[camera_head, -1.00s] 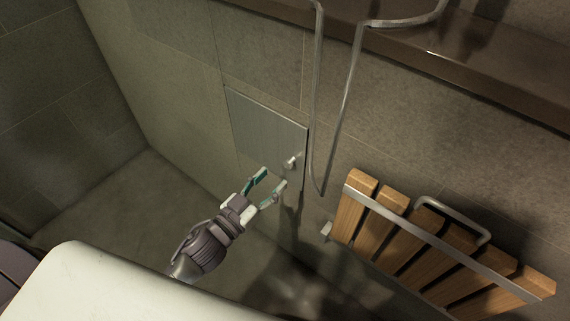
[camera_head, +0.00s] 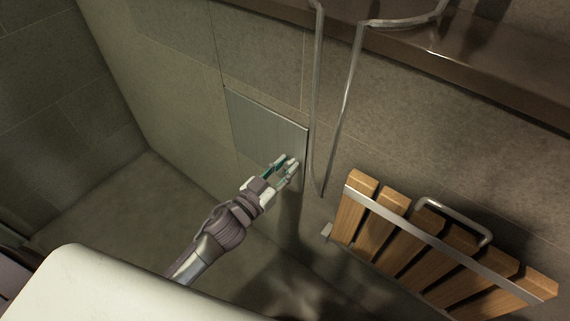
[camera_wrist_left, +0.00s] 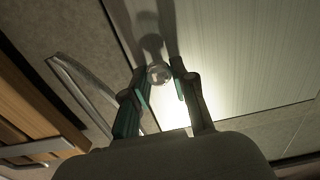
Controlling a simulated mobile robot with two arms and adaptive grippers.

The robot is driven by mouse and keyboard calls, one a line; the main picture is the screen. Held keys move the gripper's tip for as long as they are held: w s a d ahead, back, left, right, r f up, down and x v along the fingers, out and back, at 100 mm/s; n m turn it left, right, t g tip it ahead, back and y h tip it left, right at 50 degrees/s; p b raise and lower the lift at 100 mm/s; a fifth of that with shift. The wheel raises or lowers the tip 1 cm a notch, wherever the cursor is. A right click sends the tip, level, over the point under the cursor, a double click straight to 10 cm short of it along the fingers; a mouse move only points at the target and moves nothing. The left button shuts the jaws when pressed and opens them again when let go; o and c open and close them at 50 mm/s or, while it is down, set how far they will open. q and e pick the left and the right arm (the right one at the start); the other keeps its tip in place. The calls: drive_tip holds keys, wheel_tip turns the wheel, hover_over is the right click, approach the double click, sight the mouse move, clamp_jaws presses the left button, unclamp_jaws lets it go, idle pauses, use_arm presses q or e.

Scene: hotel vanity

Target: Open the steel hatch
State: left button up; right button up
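The steel hatch (camera_head: 262,125) is a flat brushed panel in the tiled wall, and it looks flush with it. It also fills the upper right of the left wrist view (camera_wrist_left: 235,50). A small round knob (camera_wrist_left: 158,74) stands out near its lower right corner. My left gripper (camera_head: 287,163) is at this knob, with one green-padded finger on each side of it. In the left wrist view the fingertips (camera_wrist_left: 160,72) are very close to the knob. I cannot tell whether both press on it. My right gripper is not in view.
A slatted wooden folding seat (camera_head: 430,250) with a metal frame is on the wall to the right. A bent metal rail (camera_head: 346,100) hangs just right of the hatch. A dark ledge (camera_head: 470,70) runs above. A white rounded surface (camera_head: 110,285) fills the lower left.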

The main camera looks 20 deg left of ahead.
use_arm(q)
clamp_jaws()
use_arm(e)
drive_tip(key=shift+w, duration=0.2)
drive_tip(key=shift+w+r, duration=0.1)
